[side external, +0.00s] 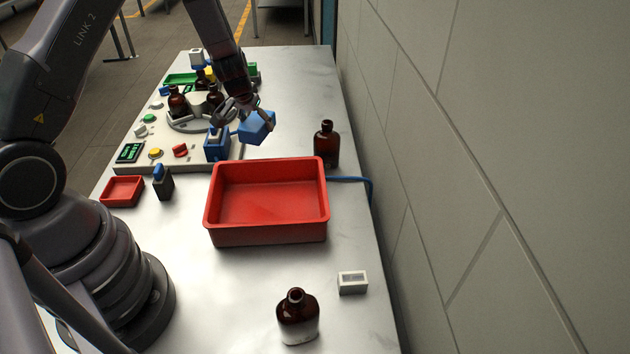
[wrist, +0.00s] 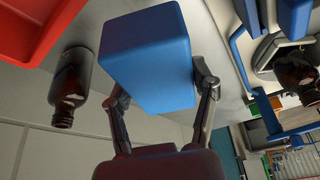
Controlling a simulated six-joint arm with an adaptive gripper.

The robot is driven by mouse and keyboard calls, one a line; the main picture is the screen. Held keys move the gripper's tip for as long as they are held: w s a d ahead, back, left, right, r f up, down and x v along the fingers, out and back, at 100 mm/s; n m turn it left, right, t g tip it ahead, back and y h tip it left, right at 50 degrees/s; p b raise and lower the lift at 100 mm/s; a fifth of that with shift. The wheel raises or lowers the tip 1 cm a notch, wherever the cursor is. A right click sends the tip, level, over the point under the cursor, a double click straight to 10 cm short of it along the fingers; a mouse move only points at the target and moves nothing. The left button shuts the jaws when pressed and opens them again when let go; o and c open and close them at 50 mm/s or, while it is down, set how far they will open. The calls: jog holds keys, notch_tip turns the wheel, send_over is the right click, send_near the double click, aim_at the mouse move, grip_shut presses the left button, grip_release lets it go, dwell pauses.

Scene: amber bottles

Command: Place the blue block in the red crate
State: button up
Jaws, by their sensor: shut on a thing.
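The blue block (side external: 257,127) is held in the air by my gripper (side external: 243,108), beyond the far edge of the red crate. In the wrist view the blue block (wrist: 148,58) sits between the two fingers of my gripper (wrist: 160,100), tilted. The red crate (side external: 267,237) stands on the table nearer the camera, upright; its inside looks empty. A part of the red crate (wrist: 38,30) also shows at the top left of the wrist view.
An amber bottle (side external: 327,146) stands behind the crate's right corner, and another (side external: 298,318) stands in front. A white box (side external: 352,283) lies at the right front. A small red tray (side external: 122,191) is at left. A board with buttons and bottles (side external: 130,165) lies behind. A wall runs along the right.

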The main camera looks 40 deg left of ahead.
jog(key=s+d+n, duration=0.2)
jog(key=s+d, duration=0.2)
jog(key=d, duration=0.4)
jog(key=n+y, duration=0.1)
jog(key=n, duration=0.1)
send_over(270, 207)
jog(key=f, duration=0.1)
jog(key=shift+g, duration=0.4)
jog(key=f, duration=0.3)
jog(key=s+f, duration=0.1)
jog(key=shift+d+f, duration=0.15)
jog(key=shift+d, duration=0.25)
jog(key=shift+w+f, duration=0.1)
jog(key=shift+f, duration=1.95)
jog(key=o, duration=1.2)
jog(key=shift+f, duration=0.1)
